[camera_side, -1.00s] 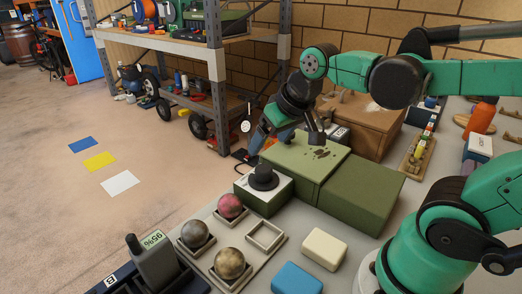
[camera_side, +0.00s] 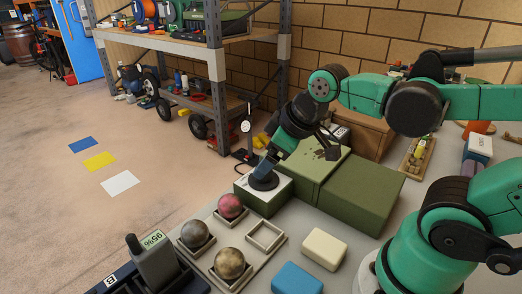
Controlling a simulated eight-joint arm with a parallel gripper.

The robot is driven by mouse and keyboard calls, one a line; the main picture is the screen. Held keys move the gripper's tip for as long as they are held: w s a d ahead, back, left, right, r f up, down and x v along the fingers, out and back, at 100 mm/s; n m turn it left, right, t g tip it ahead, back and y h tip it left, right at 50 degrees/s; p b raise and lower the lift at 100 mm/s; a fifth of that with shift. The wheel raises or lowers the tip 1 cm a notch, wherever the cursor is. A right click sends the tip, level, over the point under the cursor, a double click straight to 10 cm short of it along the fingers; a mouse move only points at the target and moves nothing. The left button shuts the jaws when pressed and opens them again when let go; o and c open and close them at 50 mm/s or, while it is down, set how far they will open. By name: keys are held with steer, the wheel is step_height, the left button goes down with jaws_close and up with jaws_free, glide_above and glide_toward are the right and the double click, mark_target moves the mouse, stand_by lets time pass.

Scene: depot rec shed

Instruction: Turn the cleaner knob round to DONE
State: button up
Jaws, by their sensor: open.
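The cleaner knob (camera_side: 262,183) is a low black disc on the white top of a small green box (camera_side: 265,201). My gripper (camera_side: 268,167) is over the knob, coming down at a slant from the upper right. Its blue-grey finger overlaps the knob in this view. The jaws are open; I cannot tell whether a finger touches the knob. The upper part of the knob is hidden behind the finger. No DONE mark or pointer can be read at this size.
A larger green box (camera_side: 362,194) adjoins the knob box on the right. Several balls, such as a pink one (camera_side: 230,205), sit in a tray in front. A cream block (camera_side: 324,249) and a blue block (camera_side: 297,279) lie nearby. A brown box (camera_side: 362,133) stands behind.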

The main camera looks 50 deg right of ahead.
steer(key=w+d+n+g, duration=0.1)
steer(key=n, duration=0.5)
steer(key=w+d+n+g, duration=0.1)
steer(key=w+n+g, duration=0.1)
steer(key=n, duration=0.4)
steer(key=w+d+f+n+g, duration=0.1)
steer(key=n+g, duration=0.1)
steer(key=n, duration=0.4)
steer(key=shift+w+d+n, duration=0.2)
steer(key=shift+d+n, duration=0.05)
steer(key=shift+n, duration=0.05)
steer(key=n, duration=0.3)
steer(key=n+g, duration=0.1)
steer(key=shift+w+d+f, duration=0.4)
steer(key=shift+f+n, duration=0.4)
steer(key=shift+f, duration=2.4)
jaws_close()
